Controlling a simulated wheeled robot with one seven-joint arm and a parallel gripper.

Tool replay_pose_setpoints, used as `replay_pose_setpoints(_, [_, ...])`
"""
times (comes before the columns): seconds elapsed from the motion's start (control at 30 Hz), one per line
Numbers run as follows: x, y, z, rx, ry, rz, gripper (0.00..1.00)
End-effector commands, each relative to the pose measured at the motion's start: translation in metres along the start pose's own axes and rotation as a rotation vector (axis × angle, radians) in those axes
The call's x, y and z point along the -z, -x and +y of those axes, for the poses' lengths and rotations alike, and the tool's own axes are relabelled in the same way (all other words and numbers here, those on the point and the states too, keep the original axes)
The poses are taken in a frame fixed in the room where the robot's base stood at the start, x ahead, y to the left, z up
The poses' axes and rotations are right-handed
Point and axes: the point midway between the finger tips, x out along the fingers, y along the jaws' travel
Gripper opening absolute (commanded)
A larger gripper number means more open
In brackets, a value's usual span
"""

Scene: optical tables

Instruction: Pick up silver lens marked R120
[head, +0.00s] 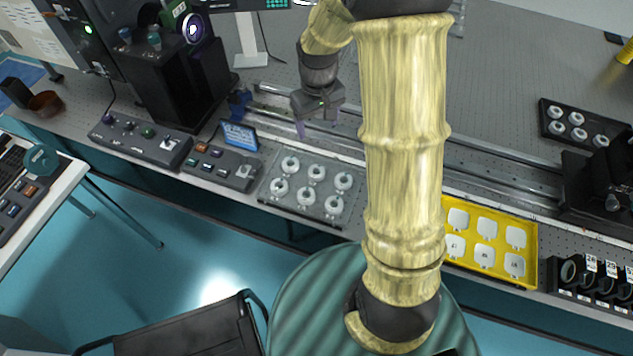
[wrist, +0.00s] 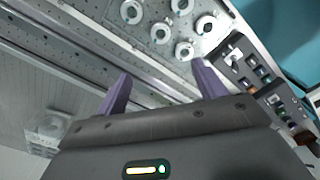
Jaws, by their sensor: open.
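A grey tray (head: 313,213) on the table's front edge holds several round silver lenses, such as one at its back left (head: 290,165). The same lenses show at the top of the wrist view, one of them near the middle (wrist: 184,50). I cannot read any marking, so I cannot tell which is R120. My gripper (head: 318,129) is open and empty, with two purple fingers. It is above the table behind the tray, and apart from it. In the wrist view the gripper (wrist: 158,85) points toward the tray.
A yellow tray (head: 537,262) with white square pieces lies right of my arm. A black tray (head: 549,128) of round parts is at the far right. Control boxes (head: 142,141) and a tall black device (head: 175,75) stand left. A metal rail (head: 480,168) runs along the table.

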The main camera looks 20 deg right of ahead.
Motion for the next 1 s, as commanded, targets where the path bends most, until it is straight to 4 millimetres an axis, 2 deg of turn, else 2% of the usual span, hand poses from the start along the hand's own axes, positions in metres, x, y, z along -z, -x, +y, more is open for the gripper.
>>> replay_pose_setpoints(0.03, [0.007, -0.016, 0.002, 0.004, 0.011, -0.011, 0.7])
replay_pose_setpoints(0.1, [0.013, -0.022, 0.003, 0.006, 0.022, -0.02, 0.7])
replay_pose_setpoints(0.57, [0.014, -0.026, 0.004, 0.008, 0.028, -0.026, 0.7])
replay_pose_setpoints(0.67, [0.013, -0.038, 0.004, 0.009, 0.028, -0.029, 0.7])
replay_pose_setpoints(1.0, [0.011, -0.098, 0.003, 0.008, 0.027, -0.03, 0.7])
